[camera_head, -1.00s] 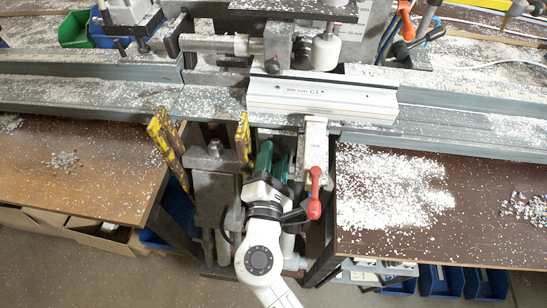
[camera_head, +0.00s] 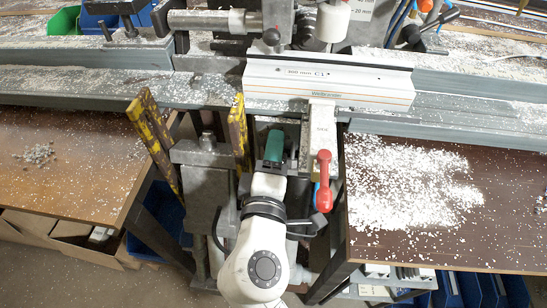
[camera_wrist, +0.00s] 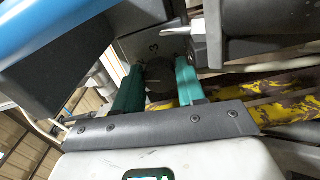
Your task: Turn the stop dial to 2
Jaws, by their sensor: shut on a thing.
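The stop dial (camera_wrist: 158,80) is a dark round knob in the wrist view, in front of a grey metal plate (camera_wrist: 150,47). The plate carries a "3" above the dial and another mark at its upper left that I cannot read. My gripper (camera_wrist: 160,74) has its green fingers on both sides of the dial and is shut on it. In the head view my gripper (camera_head: 273,147) is below the front rail, between a yellow-black bar and the red handle. The dial is hidden there. I cannot read a pointer on the dial.
A red-handled lever (camera_head: 323,180) stands close to the right of my gripper. A worn yellow-black bar (camera_head: 238,133) is close on its left. A white profile (camera_head: 328,83) lies on the rail above. Brown tables with chips flank the gap.

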